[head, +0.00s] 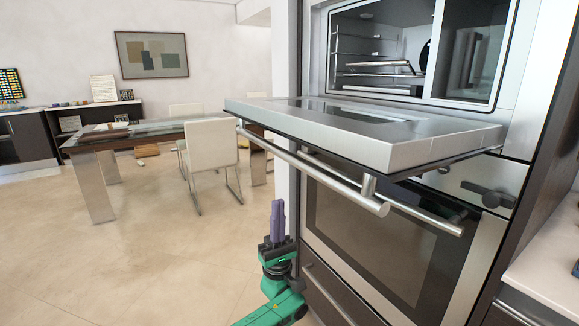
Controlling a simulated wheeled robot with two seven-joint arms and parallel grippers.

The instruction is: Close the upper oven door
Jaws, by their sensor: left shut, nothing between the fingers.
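The upper oven door (440,147) is folded down and sticks out flat, level with the bottom of the upper oven opening (385,50). Its long bar handle (318,174) hangs along the door's front edge, on the underside. My left gripper (278,208) has purple fingers pointing up. It is shut and empty, lower than the door and its handle in the picture, near the left edge of the oven stack. I see no contact with the door. My right gripper is not in view.
The lower oven (365,235) is closed, with its own bar handle (425,212) under the open door. A drawer (335,295) is below it. A white counter (545,250) is at the right. Open floor (150,245) lies to the left, with a glass table (150,131) and a white chair (211,145) beyond.

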